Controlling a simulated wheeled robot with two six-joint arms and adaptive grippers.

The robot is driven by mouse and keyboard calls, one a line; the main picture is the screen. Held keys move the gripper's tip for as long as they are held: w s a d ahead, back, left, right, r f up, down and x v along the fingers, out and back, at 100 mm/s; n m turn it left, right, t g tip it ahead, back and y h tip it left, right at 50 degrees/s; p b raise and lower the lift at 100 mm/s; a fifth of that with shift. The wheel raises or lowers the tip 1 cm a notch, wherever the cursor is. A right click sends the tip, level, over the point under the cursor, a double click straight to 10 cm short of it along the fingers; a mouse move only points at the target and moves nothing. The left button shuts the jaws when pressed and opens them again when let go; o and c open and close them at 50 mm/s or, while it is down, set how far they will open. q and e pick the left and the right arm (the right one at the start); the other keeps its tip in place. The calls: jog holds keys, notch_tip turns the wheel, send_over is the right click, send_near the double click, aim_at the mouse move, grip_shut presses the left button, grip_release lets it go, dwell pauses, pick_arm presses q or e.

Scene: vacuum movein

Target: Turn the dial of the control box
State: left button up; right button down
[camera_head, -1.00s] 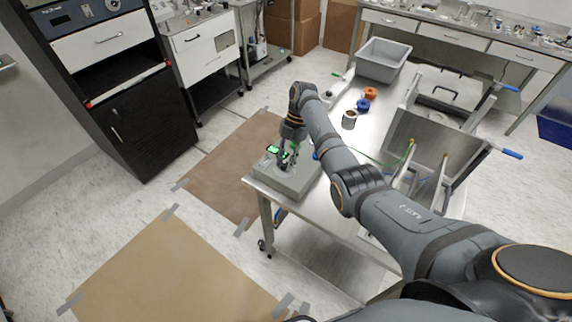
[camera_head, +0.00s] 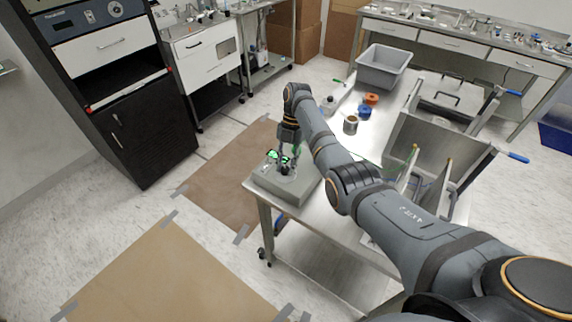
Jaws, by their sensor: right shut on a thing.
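The grey control box (camera_head: 297,194) sits on the near left corner of the steel table, with a small green display (camera_head: 272,155) at its back left. My right gripper (camera_head: 285,168) points down over the top of the box and is shut on the dial. The dial is small and dark, mostly hidden by the fingers, so its angle cannot be read. My left gripper is not in view.
Floor left of the table is clear.

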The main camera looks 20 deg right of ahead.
jog(key=c, duration=1.1)
grip_release()
jog(key=shift+o, duration=0.2)
jog(key=shift+r, duration=0.1)
jog(key=v, duration=1.2)
